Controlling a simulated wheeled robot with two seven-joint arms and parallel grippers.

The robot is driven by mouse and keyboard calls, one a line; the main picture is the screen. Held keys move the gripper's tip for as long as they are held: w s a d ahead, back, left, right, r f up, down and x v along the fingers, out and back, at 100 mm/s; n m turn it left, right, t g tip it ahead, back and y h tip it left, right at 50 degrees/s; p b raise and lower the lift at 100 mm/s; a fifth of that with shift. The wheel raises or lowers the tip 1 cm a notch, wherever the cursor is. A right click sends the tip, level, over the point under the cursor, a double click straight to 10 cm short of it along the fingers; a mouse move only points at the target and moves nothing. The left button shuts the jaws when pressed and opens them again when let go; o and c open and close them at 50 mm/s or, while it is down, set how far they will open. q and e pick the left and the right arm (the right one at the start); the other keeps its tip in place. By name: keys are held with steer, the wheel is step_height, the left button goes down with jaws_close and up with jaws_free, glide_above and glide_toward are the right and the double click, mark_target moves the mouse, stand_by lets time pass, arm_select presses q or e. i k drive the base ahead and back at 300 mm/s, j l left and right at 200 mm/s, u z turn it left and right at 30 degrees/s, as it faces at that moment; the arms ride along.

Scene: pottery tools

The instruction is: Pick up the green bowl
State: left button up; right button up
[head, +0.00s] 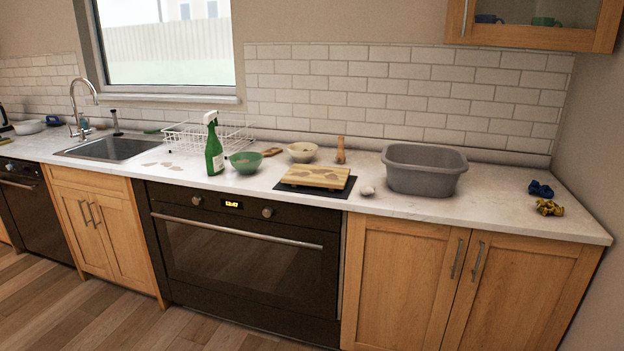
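The green bowl (246,161) stands upright on the white countertop (430,208), above the oven. It is just right of a green spray bottle (214,147) with a white trigger head. It seems to have something pale inside, too small to make out. Neither of my grippers shows in the head view.
A wire dish rack (210,135) stands behind the bowl. A cream bowl (302,152) and a wooden board (317,176) on a black mat lie to the right. A grey tub (424,169) stands further right. The sink (110,149) is at left. The counter's front strip is mostly clear.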

mark_target(247, 164)
steer(key=i+u, duration=0.35)
steer(key=i, duration=0.3)
steer(key=i+l+u, duration=0.2)
steer(key=i+u, duration=0.15)
steer(key=i, duration=0.25)
steer(key=i+j+u, duration=0.1)
steer(key=u, duration=0.3)
steer(key=i+u, duration=0.55)
steer(key=u, duration=0.2)
steer(key=i+l+u, duration=0.15)
steer(key=u, duration=0.2)
steer(key=i+j+u, duration=0.1)
steer(key=i+u, duration=0.7)
steer(key=z, duration=3.9)
steer(key=i+l, duration=0.05)
steer(key=l, duration=0.05)
